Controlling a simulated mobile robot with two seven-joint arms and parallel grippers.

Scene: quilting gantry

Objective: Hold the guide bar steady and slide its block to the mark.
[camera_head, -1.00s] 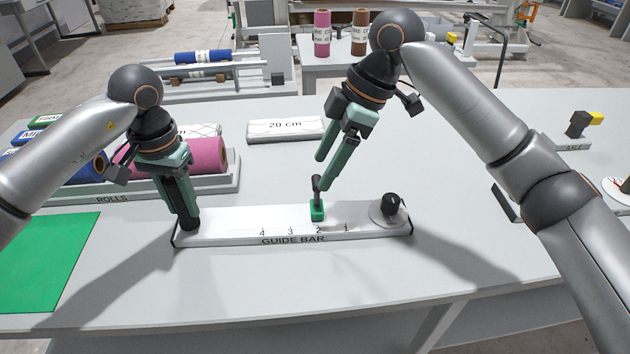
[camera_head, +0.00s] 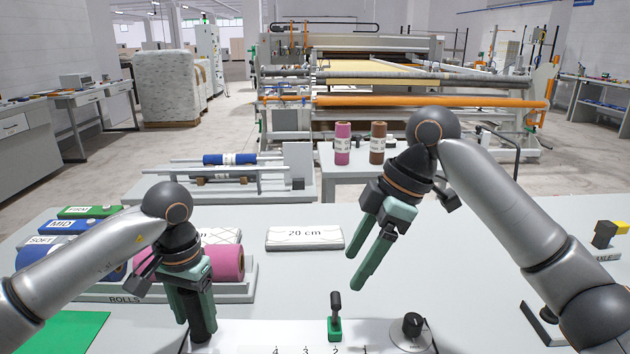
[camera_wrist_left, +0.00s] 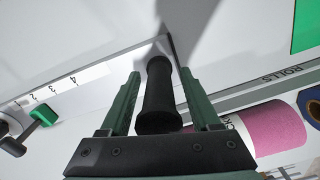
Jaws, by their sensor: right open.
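The white guide bar (camera_head: 258,337) lies at the table's front, its lower part cut off in the head view. Its green block (camera_head: 335,325) with a black upright knob stands near mark 2; the block also shows in the left wrist view (camera_wrist_left: 43,119). My left gripper (camera_head: 195,318) is at the bar's left end, its fingers closed around a black upright post (camera_wrist_left: 158,95); the finger contact is partly hidden. My right gripper (camera_head: 355,272) is open and empty, above and slightly right of the block, apart from it.
A round black dial (camera_head: 411,324) sits at the bar's right end. Pink and blue rolls lie in the ROLLS tray (camera_head: 240,292) behind my left gripper. A "20 cm" pad (camera_head: 304,239) lies behind the bar. A green mat (camera_head: 60,332) is at left. The table between pad and bar is clear.

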